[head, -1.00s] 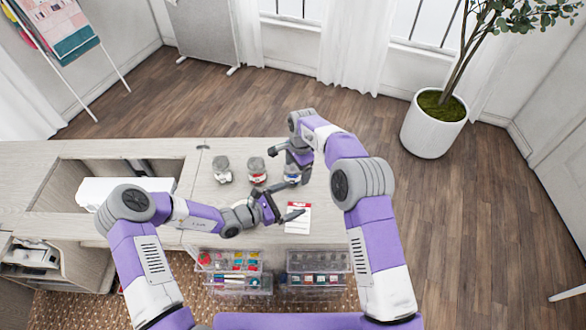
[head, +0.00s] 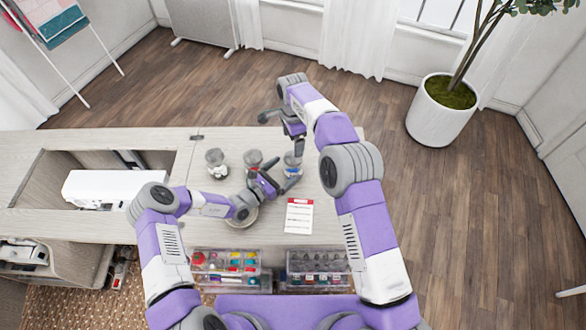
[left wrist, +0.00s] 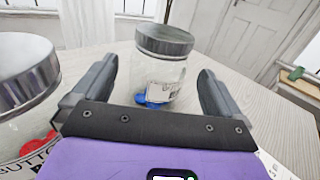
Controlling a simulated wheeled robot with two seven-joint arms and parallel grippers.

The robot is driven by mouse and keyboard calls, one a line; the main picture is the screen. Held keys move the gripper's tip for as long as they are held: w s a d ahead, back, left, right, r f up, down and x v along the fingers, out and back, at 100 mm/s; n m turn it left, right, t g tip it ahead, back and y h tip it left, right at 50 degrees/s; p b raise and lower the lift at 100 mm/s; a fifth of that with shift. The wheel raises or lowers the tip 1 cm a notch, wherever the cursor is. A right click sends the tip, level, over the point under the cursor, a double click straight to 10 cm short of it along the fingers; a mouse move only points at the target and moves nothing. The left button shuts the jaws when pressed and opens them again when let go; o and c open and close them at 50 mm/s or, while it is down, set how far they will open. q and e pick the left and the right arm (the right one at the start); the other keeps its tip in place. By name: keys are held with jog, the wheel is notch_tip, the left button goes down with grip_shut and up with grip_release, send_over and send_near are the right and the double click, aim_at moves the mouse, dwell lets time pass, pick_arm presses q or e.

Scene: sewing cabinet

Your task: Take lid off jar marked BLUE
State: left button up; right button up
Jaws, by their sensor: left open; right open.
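The right-hand jar (head: 291,165), clear with a grey lid (left wrist: 164,40) on it, stands upright on the cabinet top. In the left wrist view the jar (left wrist: 158,72) has blue pieces at its bottom and a white label that I cannot fully read. My left gripper (head: 276,182) is open, its fingers on either side of this jar's near side, with gaps showing in the left wrist view (left wrist: 160,95). My right gripper (head: 283,122) is open and empty above and behind the jar, partly hidden by its own wrist.
A middle jar (head: 253,159) with red pieces stands close left of it; another jar (head: 216,160) is farther left. A red-and-white card (head: 298,216) lies nearer. Clear boxes (head: 226,260) sit along the front. The cabinet top right of the jars is clear.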

aim_at(293, 157)
pick_arm(q)
jog(key=shift+x, duration=2.6)
pick_arm(e)
jog(key=shift+w, duration=0.1)
pick_arm(q)
jog(key=shift+f, duration=0.1)
jog(key=c, duration=1.8)
pick_arm(e)
jog(key=shift+c, duration=1)
pick_arm(q)
grip_shut()
pick_arm(e)
jog(key=shift+m, duration=1)
jog(key=m, duration=0.5)
jog(key=shift+f, duration=0.1)
jog(key=m, duration=0.6)
jog(key=shift+f, duration=3.95)
